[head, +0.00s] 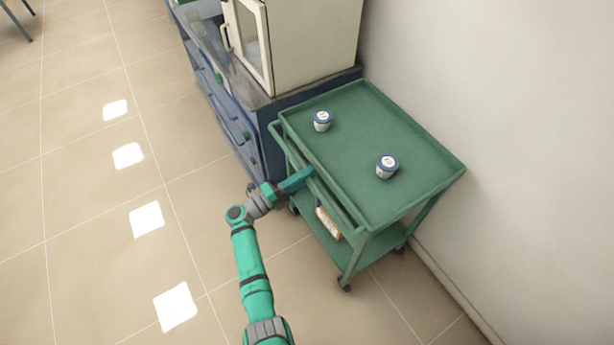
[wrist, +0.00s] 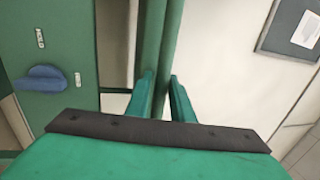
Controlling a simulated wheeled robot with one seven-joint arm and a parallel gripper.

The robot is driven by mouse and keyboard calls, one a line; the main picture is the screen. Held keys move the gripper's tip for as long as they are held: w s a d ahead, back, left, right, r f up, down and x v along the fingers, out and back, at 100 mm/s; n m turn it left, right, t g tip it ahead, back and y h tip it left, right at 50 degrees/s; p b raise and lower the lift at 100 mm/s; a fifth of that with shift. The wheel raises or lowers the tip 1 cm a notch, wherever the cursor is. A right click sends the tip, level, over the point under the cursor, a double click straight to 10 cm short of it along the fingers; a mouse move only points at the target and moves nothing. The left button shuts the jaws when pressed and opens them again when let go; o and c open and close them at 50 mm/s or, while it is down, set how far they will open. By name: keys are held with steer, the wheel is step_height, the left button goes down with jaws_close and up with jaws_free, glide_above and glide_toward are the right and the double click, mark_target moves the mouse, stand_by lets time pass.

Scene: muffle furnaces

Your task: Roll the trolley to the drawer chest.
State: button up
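The green trolley (head: 372,122) stands on the tiled floor by the wall, in the middle right of the head view. Its near-left side carries a handle rail (head: 345,222). The blue-grey drawer chest (head: 246,135) is just beyond it, very close; whether they touch is hard to tell. My gripper (head: 300,180) is at the handle rail. In the wrist view, its two green fingers lie on either side of a green bar (wrist: 171,35) and look closed on it. The exact contact is partly hidden by my gripper's body.
A cream furnace (head: 305,45) sits on the chest. The floor to the left is open.

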steer(key=shift+o, duration=0.9)
steer(key=shift+d, duration=0.15)
steer(key=v, duration=1.1)
